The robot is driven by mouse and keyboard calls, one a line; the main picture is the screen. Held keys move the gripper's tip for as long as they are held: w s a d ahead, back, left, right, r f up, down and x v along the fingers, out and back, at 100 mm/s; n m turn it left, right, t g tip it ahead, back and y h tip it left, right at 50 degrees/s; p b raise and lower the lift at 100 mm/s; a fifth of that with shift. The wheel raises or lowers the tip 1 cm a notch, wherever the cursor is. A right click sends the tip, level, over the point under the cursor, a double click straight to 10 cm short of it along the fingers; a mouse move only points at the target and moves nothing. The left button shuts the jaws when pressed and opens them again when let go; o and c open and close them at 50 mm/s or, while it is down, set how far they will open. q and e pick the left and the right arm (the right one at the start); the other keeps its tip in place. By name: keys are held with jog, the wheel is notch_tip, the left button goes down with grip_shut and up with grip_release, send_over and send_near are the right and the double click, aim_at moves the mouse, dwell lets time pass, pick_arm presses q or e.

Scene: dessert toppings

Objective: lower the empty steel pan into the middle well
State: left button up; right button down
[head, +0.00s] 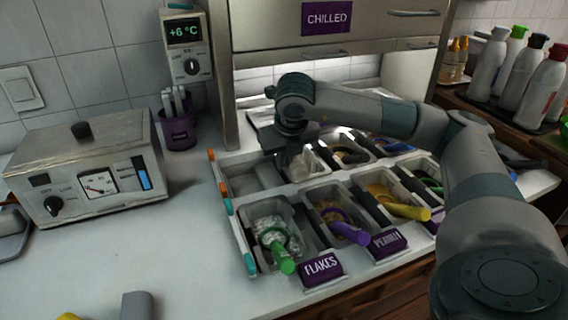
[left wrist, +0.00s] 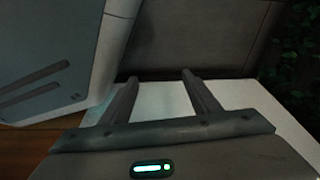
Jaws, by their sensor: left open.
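The topping station (head: 243,235) holds two rows of steel wells and pans. My right gripper (head: 287,158) points down over the back row, near its left end. Its fingers are dark and small, and I cannot tell whether they are shut on a pan rim. Below and left of it is an empty-looking steel well or pan (head: 245,178). Just right of the fingers is a pan with pale contents (head: 304,166). I cannot single out the empty pan from the well with certainty. My left gripper (left wrist: 160,88) is open in the left wrist view, with nothing between its fingers.
Front pans hold toppings and coloured-handled scoops, including a green one (head: 280,255) and a purple one (head: 348,232). Labels (head: 321,269) stand before them. A steel appliance (head: 88,165) stands left. The chilled cabinet (head: 330,45) overhangs behind. The counter's front left is mostly clear.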

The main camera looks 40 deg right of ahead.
pick_arm(q)
jog(key=shift+s+d+f, duration=0.15)
jog(key=shift+s+d, duration=0.15)
jog(key=shift+d, duration=0.05)
pick_arm(e)
jog(key=c, duration=1.5)
grip_release()
jog(key=shift+c, duration=0.2)
jog(key=shift+r+p, duration=1.65)
jog(key=shift+r, duration=1.5)
pick_arm(q)
jog(key=shift+w+a+r+p, duration=0.1)
jog(key=shift+w+r+p, duration=0.1)
jog(key=shift+r, duration=0.9)
jog(key=shift+w+a+r+p, duration=0.1)
jog(key=shift+r+p, duration=0.1)
jog(key=shift+r, duration=0.85)
pick_arm(e)
jog(key=shift+r, duration=0.85)
pick_arm(q)
jog(key=shift+r, duration=0.1)
